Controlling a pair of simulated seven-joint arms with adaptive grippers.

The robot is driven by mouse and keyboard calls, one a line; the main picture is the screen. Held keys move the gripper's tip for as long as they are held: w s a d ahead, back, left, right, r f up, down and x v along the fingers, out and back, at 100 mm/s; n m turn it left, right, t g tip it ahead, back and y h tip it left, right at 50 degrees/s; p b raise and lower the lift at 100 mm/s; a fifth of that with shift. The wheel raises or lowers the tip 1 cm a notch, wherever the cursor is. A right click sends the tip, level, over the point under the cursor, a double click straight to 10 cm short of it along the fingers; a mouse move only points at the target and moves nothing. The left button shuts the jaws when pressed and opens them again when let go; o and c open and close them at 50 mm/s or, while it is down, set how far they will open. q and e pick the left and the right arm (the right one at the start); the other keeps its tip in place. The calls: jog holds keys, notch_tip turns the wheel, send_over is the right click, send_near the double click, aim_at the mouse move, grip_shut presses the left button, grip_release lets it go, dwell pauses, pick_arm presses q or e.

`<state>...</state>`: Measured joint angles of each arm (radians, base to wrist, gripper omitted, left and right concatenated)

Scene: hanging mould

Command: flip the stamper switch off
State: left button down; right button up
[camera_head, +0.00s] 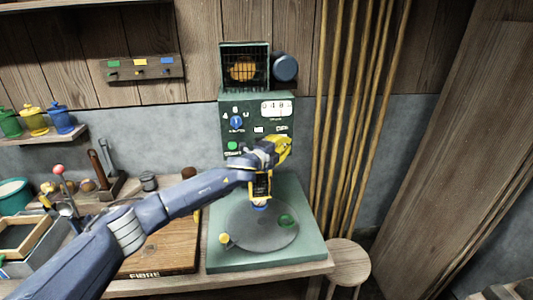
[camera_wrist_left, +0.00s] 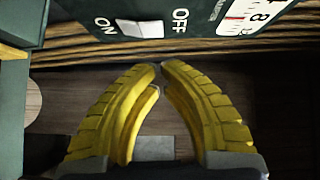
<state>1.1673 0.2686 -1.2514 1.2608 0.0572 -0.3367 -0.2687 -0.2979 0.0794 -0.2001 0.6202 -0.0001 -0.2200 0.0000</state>
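The green stamper (camera_head: 228,110) stands at the back of the bench, with a control panel on its front. In the left wrist view a white rocker switch (camera_wrist_left: 143,29) sits between an ON label and an OFF label; I cannot tell which way it is tipped. In the head view the OFF label (camera_head: 282,128) shows just above my left gripper, which hides the switch. My left gripper (camera_head: 286,146) has yellow fingers. In its wrist view the fingertips (camera_wrist_left: 160,67) meet, with nothing between them, a little short of the switch. My right gripper is out of view.
A round plate (camera_head: 245,235) lies on the stamper's base. Bamboo poles (camera_head: 350,120) and a stool (camera_head: 348,262) stand at right.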

pick_arm(q)
jog(key=v, duration=0.8)
jog(key=shift+s+f, duration=0.15)
jog(key=shift+s, duration=0.15)
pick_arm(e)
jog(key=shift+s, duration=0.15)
pick_arm(q)
jog(key=shift+a, duration=0.1)
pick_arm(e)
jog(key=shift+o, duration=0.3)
